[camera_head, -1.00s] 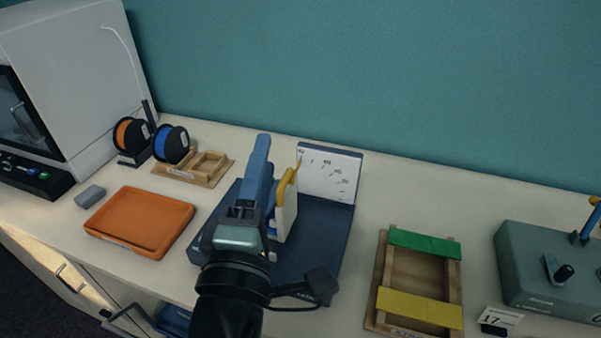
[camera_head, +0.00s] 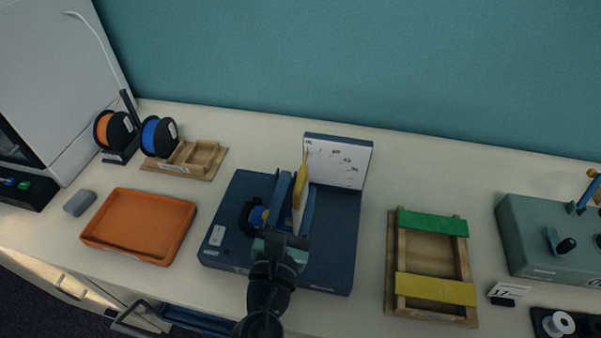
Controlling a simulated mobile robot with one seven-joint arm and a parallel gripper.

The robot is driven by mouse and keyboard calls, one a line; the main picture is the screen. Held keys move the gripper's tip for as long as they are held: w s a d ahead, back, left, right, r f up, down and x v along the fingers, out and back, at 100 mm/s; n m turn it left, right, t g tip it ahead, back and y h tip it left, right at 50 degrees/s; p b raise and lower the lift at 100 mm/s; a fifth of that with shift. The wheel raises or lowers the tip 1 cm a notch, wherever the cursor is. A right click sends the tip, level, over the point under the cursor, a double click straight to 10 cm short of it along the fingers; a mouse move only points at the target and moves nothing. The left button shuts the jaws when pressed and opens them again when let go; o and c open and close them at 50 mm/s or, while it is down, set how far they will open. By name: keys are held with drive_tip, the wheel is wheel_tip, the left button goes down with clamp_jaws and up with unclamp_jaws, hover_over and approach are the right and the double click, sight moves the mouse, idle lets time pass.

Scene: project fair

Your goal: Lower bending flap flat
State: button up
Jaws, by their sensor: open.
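The bending device has a dark blue base (camera_head: 335,235) in the middle of the bench. Its flap (camera_head: 299,207), pale with a yellow edge or handle (camera_head: 302,172), stands nearly upright above the base. A white angle-scale board (camera_head: 337,163) stands at the back of the base. My gripper (camera_head: 294,194) reaches in from the front, with its two blue fingers apart, one on each side of the flap. I cannot tell whether either finger touches it. My gripper and wrist hide the flap's lower part.
An orange tray (camera_head: 140,262) lies to the left. A wooden frame with green and yellow strips (camera_head: 479,267) is to the right, with a grey-green box (camera_head: 530,225) beyond. Two spools (camera_head: 127,124) and a wooden holder (camera_head: 210,176) stand at back left.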

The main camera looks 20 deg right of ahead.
drive_tip(key=shift+x, duration=2)
clamp_jaws()
